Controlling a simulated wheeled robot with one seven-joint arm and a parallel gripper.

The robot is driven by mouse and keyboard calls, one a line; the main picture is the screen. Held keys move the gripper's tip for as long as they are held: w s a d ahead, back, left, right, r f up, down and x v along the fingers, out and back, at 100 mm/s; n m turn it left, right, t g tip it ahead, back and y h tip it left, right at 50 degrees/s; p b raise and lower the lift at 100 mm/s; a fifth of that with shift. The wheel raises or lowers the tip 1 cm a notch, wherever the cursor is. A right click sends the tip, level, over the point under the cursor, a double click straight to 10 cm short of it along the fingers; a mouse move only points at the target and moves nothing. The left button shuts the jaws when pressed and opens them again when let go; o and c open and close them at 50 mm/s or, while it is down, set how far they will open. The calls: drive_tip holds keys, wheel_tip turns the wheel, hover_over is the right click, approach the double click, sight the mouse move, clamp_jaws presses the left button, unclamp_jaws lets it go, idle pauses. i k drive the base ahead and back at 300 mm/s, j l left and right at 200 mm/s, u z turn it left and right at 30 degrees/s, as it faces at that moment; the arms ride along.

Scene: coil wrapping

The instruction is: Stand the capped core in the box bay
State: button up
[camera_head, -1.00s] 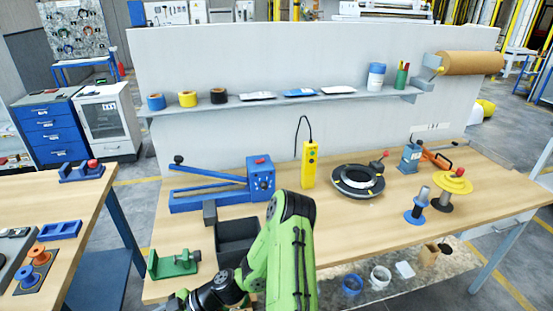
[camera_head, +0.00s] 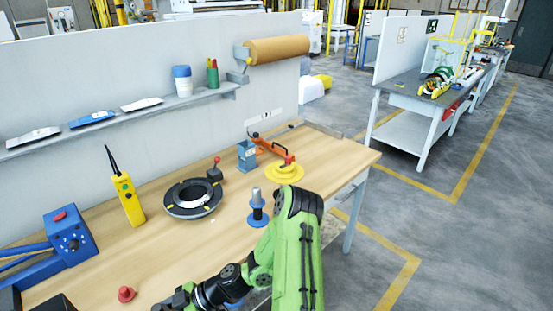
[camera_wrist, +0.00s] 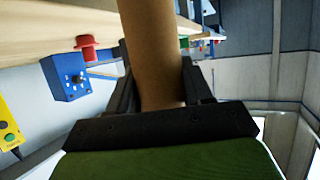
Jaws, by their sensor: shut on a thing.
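My gripper (camera_wrist: 158,88) is shut on a brown cardboard core (camera_wrist: 152,50), with a dark finger on each side of it. The core's ends run out of the wrist view or are hidden, so I cannot see a cap on it. I cannot identify the box bay.
A grey bench (camera_head: 430,98) stands farther right. Open floor (camera_head: 460,230) lies right of the table.

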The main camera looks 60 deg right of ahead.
sight(309, 141)
drive_tip(key=k+l+z, duration=0.2)
drive_tip(key=l, duration=1.25)
drive_tip(key=l+z, duration=0.15)
drive_tip(key=l, duration=1.3)
drive_tip(key=k, duration=0.05)
